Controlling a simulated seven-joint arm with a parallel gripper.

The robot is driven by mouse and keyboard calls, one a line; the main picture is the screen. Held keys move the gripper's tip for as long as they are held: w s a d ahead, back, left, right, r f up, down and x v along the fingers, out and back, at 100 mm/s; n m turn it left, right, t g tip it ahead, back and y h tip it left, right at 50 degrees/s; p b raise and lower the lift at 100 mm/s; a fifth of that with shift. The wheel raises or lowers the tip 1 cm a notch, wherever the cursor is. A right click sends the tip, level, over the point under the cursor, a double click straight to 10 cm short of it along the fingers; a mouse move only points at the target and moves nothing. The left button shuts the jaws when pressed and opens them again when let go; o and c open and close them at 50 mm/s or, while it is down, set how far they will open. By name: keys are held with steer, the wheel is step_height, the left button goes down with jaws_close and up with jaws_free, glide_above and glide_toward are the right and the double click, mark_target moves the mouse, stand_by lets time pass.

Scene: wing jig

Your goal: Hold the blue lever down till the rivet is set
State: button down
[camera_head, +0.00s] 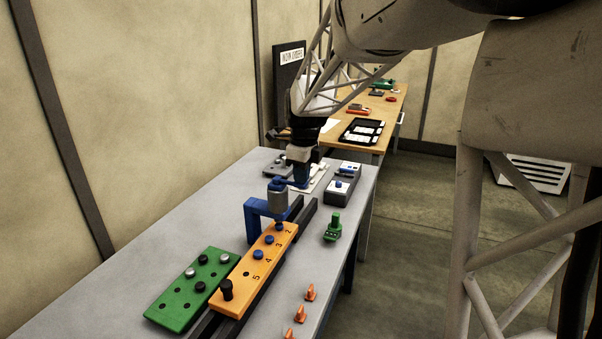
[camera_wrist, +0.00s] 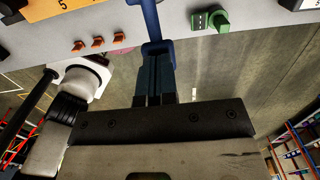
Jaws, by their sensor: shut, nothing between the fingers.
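A blue press frame (camera_head: 254,218) with a grey cylinder (camera_head: 278,199) stands over the far end of an orange numbered plate (camera_head: 243,278). The blue lever (camera_head: 281,182) sits on top of the cylinder and reaches right to my gripper (camera_head: 301,183). In the wrist view the lever (camera_wrist: 151,20) runs down to the tips of my shut gripper (camera_wrist: 156,47). The fingertips appear to meet the lever's end, with nothing held between them. Blue rivet heads show in the plate's far holes. The spot under the press head is partly hidden, so I cannot tell how the rivet there sits.
A green board (camera_head: 194,287) with black and silver pegs lies left of the plate. A wooden table (camera_head: 384,112) with a black tray is behind.

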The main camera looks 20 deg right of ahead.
mark_target(305, 187)
steer(key=shift+s+d+f+t+y, duration=0.2)
steer(key=shift+f+t+y, duration=0.1)
steer(key=shift+f, duration=0.15)
steer(key=shift+s+f, duration=0.1)
steer(key=shift+f, duration=0.95)
steer(key=shift+s+f, duration=0.1)
steer(key=shift+f, duration=0.3)
stand_by(0.3)
steer(key=shift+d+r, duration=0.1)
steer(key=s+d+r, duration=0.1)
steer(key=d+r, duration=0.1)
steer(key=r, duration=0.5)
steer(key=s+d+r, duration=0.1)
steer(key=s+r, duration=0.1)
steer(key=r, duration=0.5)
steer(key=shift+s+d, duration=0.2)
steer(key=shift+d, duration=0.15)
steer(key=shift+r, duration=0.1)
